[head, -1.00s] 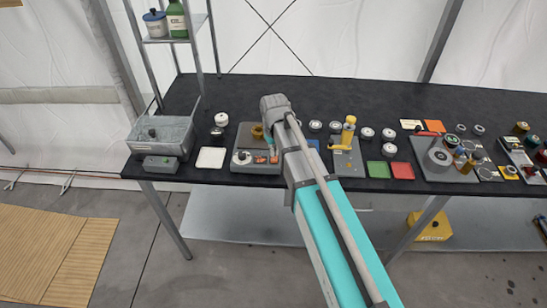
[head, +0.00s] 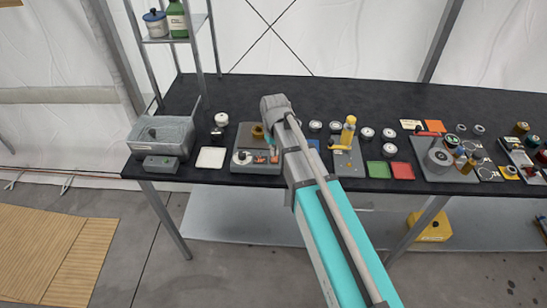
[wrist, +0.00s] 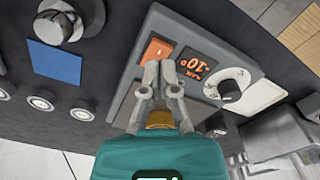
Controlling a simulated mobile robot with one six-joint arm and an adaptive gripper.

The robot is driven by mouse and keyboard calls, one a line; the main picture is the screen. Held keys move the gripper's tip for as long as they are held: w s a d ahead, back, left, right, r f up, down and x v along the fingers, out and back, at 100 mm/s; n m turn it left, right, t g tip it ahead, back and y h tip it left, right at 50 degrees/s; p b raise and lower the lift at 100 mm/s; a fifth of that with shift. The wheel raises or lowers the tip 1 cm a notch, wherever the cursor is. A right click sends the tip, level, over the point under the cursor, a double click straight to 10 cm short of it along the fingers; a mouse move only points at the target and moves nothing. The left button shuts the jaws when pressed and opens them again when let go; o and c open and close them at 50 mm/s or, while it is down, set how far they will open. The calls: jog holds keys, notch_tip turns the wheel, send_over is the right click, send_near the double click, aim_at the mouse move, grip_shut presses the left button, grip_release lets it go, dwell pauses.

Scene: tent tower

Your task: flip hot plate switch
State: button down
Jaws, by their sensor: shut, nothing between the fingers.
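The hot plate (head: 243,166) is a grey box near the table's front edge, left of my arm. In the wrist view, its front panel (wrist: 218,63) carries an orange switch (wrist: 157,48), a dark display (wrist: 194,66) with orange characters and a white dial (wrist: 231,84). My gripper (wrist: 160,68) is shut and empty, its fingertips at the lower edge of the orange switch. I cannot tell whether they touch it. The fingers and teal gripper body hide part of the hot plate. A brass-coloured round thing (wrist: 159,120) shows behind the fingers.
A grey bin (head: 175,135) and a white square pad (head: 211,157) are left of the hot plate. A blue square (wrist: 57,62) and several white-topped round things lie nearby. A yellow-topped device (head: 347,135) stands right of my arm.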

aim_at(275, 160)
jog(key=shift+f+b, duration=1.35)
dwell(1.2)
jog(key=shift+r, duration=0.1)
jog(key=shift+r+p, duration=3.45)
jog(key=shift+p, duration=0.1)
jog(key=shift+d, duration=0.1)
jog(key=s+d+m, duration=0.2)
jog(key=s+d, duration=0.4)
jog(key=d, duration=0.3)
jog(key=s+d+m, duration=0.3)
jog(key=s+d, duration=0.4)
jog(key=d, duration=0.3)
jog(key=shift+s+m, duration=0.15)
jog(key=shift+m, duration=0.15)
